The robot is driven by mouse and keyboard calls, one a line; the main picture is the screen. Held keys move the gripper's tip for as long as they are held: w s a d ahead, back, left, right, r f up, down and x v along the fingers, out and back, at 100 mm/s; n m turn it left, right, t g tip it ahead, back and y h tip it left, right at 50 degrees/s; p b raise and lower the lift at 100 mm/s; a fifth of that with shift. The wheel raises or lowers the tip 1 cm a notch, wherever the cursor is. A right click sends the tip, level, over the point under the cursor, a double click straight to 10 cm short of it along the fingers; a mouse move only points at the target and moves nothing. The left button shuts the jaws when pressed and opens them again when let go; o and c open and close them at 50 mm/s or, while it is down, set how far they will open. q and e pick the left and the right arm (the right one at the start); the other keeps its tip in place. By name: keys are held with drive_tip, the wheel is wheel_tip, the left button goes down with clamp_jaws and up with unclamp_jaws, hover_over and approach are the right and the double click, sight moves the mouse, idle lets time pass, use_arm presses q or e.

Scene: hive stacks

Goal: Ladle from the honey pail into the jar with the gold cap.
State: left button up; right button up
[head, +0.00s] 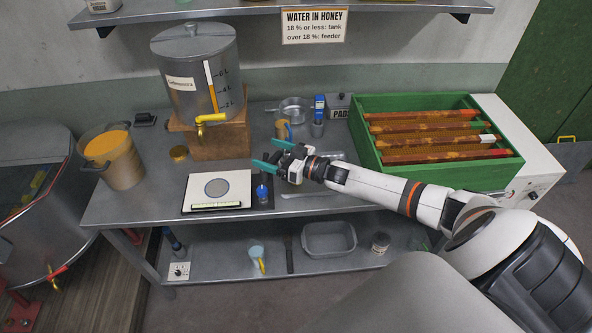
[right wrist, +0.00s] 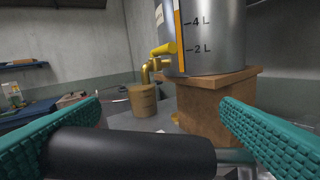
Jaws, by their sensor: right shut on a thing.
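The honey pail (head: 122,170) stands open at the table's left end, filled with amber honey; it also shows in the right wrist view (right wrist: 143,101). A small gold round thing (head: 180,153), perhaps the gold cap, sits beside the wooden block. A small amber vessel (head: 283,131) stands behind my right gripper; I cannot tell whether it is the jar. My right gripper (head: 272,156) is above the table, right of the pail, shut on a black handle (right wrist: 130,154) with a steel shaft, seemingly the ladle. The ladle's bowl cannot be made out. My left gripper is not in view.
A steel tank (head: 196,75) with a yellow tap stands on a wooden block (head: 215,142). A green frame box (head: 436,172) fills the right. A steel pan (head: 293,108) is behind.

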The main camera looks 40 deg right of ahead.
drive_tip(key=shift+a+f, duration=0.15)
drive_tip(key=shift+f, duration=0.1)
drive_tip(key=shift+r, duration=0.15)
wheel_tip(320, 180, up, 5)
drive_tip(key=p, duration=0.4)
idle(0.9)
drive_tip(key=shift+r, duration=2.45)
